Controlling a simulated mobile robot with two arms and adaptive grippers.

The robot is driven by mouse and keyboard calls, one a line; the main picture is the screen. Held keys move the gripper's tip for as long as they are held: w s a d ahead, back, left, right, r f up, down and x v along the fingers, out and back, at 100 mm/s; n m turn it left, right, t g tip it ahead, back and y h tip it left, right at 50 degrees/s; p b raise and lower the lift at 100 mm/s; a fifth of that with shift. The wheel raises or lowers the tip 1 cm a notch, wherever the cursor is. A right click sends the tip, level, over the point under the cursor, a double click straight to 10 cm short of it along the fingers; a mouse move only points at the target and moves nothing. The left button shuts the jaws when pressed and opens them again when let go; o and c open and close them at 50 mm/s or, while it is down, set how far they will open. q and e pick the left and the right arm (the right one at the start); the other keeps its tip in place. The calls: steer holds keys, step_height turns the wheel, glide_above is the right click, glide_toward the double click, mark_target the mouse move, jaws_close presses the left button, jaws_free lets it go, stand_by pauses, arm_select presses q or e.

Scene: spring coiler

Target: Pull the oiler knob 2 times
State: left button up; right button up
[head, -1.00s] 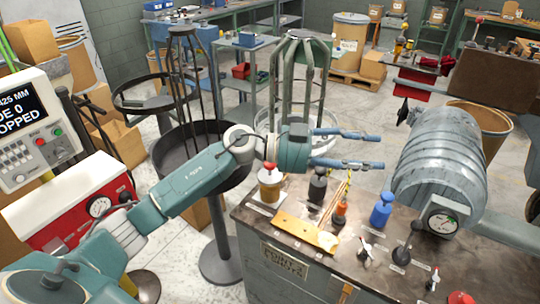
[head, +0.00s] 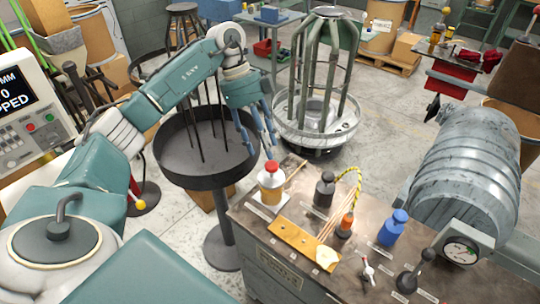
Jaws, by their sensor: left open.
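An oiler jar (head: 270,193) with amber contents stands upright on the back left corner of the bench. It appears to be the oiler, and the red knob (head: 271,167) is on its top. My left gripper (head: 261,146) comes in from the upper left with its fingers pointing down. It is open and empty, with the fingertips just above and behind the red knob in the picture. I cannot tell whether they touch it. My right gripper is not in view.
A wooden strip (head: 295,240) lies in front. A grey ribbed machine drum (head: 465,170) fills the right. A round dark tray (head: 185,160) stands left of the bench.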

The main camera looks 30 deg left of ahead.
mark_target(272, 163)
arm_select(q)
steer(key=x, duration=0.3)
steer(key=shift+w+f, duration=0.1)
steer(key=shift+w, duration=0.15)
steer(key=shift+p+x, duration=0.35)
steer(key=shift+x, duration=0.45)
steer(key=shift+d+f, duration=0.1)
steer(key=c, duration=0.8)
jaws_close()
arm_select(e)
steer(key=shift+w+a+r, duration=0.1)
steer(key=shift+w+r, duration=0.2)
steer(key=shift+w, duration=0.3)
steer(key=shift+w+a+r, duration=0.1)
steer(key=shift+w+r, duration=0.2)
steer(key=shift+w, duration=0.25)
